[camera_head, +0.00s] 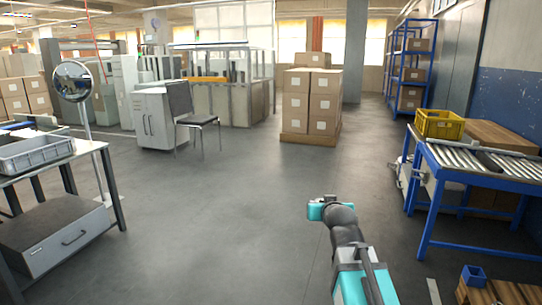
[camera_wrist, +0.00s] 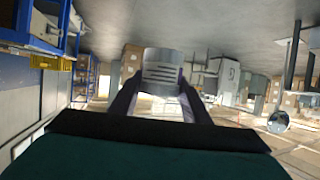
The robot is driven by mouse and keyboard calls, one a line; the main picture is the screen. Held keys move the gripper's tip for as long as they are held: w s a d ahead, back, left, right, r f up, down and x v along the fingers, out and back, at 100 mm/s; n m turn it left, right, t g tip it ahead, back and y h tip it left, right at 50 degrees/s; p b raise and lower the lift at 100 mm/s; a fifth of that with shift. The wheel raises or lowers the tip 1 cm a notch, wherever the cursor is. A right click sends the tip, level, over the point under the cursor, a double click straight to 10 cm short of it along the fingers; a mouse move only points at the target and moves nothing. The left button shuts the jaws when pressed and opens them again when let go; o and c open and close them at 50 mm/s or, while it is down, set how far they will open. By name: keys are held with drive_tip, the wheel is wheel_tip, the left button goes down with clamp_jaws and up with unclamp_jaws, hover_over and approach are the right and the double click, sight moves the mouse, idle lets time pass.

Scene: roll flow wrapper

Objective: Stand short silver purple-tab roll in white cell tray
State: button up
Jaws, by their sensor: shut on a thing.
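A short silver roll (camera_wrist: 163,66) with dark lines across its side sits between the fingertips of my gripper (camera_wrist: 162,84) in the wrist view. The gripper is shut on it and holds it up in the air, clear of any surface. I see no purple tab on the side that shows. In the head view my arm reaches forward over open floor, and the fingers and roll cannot be made out. I cannot pick out a white cell tray in either view.
A grey crate (camera_head: 36,153) stands on a workbench at the left. At the right is a blue-framed roller table (camera_head: 480,168) with a yellow crate (camera_head: 438,123). Stacked cartons (camera_head: 311,100) and a chair (camera_head: 198,122) stand farther back. The middle floor is clear.

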wheel_tip(320, 180, up, 24)
drive_tip(key=p, duration=2.3)
drive_tip(key=shift+w, duration=0.15)
